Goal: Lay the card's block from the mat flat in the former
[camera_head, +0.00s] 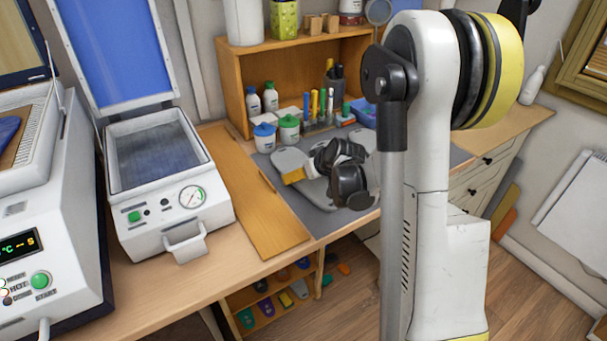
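The former (205,172), a white machine with a round gauge and a front handle, stands on the bench at the left centre. Its blue lid is raised and its dark shallow bed looks empty. The grey mat (262,166) lies on the bench to the right. Pale grey flat pieces (290,160) lie on it, partly hidden by my gripper (345,188), which is over the mat. Whether the fingers are open, or touch anything, is not clear. I cannot make out a card.
A second white machine (48,240) with a lit display and green button stands at far left. A wooden board (245,200) lies between the former and the mat. Bottles, pots and pens stand behind the mat by a wooden shelf (236,85). My arm blocks the right centre.

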